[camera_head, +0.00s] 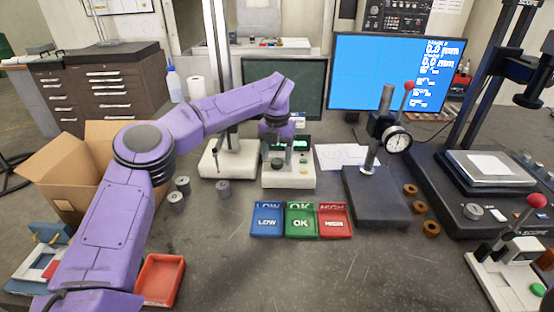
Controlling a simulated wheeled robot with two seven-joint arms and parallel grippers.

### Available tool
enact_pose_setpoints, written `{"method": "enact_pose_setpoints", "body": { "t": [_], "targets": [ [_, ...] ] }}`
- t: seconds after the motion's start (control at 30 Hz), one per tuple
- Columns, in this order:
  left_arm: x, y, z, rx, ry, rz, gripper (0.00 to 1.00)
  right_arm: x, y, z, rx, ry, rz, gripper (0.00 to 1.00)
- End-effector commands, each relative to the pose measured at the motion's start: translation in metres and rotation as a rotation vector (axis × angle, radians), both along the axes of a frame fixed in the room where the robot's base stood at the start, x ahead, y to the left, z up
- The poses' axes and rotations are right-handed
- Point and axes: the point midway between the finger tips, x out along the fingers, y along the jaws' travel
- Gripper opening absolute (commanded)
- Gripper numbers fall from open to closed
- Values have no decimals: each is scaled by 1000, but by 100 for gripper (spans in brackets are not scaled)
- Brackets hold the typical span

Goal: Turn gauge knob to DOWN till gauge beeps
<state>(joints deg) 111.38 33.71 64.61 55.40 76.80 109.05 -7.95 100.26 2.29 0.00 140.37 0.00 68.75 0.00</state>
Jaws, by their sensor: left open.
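The gauge (290,181) is a pale box with a dark face in the middle of the bench, with small green-lit displays. A dark round knob (277,163) shows on its face, and a small pale button sits to its right. My purple left arm comes in from the left and arches over the bench. My left gripper (277,146) points down just above the knob, at the top of the gauge. It is open, with nothing seen in it. I cannot tell whether its fingers touch the knob. Knob markings are too small to read. My right gripper is out of view.
Blue, green and red trays (300,234) marked LOW, OK and HIGH lie in front of the gauge. Several grey cylinders (223,188) stand left. A dial gauge stand (378,205) with brown rings is to the right. A white-based column (228,160) stands close left of the gauge.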

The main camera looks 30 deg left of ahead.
Motion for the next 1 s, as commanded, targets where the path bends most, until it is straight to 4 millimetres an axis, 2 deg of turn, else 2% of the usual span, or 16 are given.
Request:
{"method": "enact_pose_setpoints", "body": {
  "t": [0.2,0.3,0.4,1.0],
  "targets": [
    [2,-1,53,2,-4,1,65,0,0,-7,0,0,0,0],
    [2,-1,73,1,-2,1,65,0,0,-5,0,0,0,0],
    [2,-1,84,1,0,1,65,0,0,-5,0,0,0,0],
    [1,0,88,0,1,-1,65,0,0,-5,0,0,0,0]
  ]
}}
